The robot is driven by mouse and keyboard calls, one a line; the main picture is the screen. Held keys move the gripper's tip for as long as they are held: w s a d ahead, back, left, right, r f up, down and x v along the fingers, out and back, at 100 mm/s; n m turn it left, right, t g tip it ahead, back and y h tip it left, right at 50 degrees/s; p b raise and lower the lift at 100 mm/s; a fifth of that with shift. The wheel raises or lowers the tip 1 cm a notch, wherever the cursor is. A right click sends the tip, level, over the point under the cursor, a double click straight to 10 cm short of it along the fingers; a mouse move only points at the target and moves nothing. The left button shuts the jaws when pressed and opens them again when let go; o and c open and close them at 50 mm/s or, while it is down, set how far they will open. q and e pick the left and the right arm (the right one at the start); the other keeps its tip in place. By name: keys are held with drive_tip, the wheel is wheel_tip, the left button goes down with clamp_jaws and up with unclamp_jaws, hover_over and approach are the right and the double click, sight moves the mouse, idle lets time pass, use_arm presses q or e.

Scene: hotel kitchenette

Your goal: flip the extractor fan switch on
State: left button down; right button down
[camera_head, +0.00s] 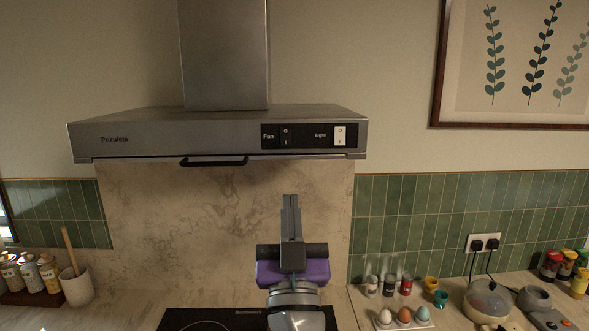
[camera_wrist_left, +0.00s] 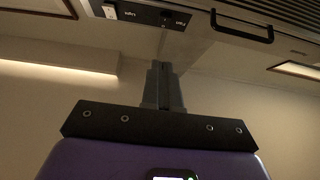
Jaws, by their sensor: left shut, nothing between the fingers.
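The extractor hood (camera_head: 220,128) hangs on the wall above the hob. Its front panel has a dark fan switch (camera_head: 285,136) beside the word Fan, and a white light switch (camera_head: 340,136) beside the word Light. The left wrist view shows the panel upside down, with the fan switch (camera_wrist_left: 167,18) and the light switch (camera_wrist_left: 110,11) at the top. My left gripper (camera_head: 291,197) points up, shut and empty, below the hood and under the fan switch, apart from it. It also shows in the left wrist view (camera_wrist_left: 162,66). My right gripper is not in view.
A black handle bar (camera_head: 214,161) hangs under the hood's front edge. The black hob (camera_head: 200,318) lies below. An egg tray (camera_head: 403,322), jars and an egg cooker (camera_head: 487,300) stand at the right. A utensil pot (camera_head: 76,287) stands at the left.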

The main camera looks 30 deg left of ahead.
use_arm(q)
drive_tip(key=s, duration=0.1)
drive_tip(key=p, duration=0.3)
approach(286, 138)
wheel_tip(286, 138, up, 4)
drive_tip(key=w+a, duration=0.2)
drive_tip(key=w, duration=0.1)
drive_tip(key=shift+w+f, duration=0.15)
drive_tip(key=shift+w+a, duration=0.15)
drive_tip(key=shift+w, duration=0.15)
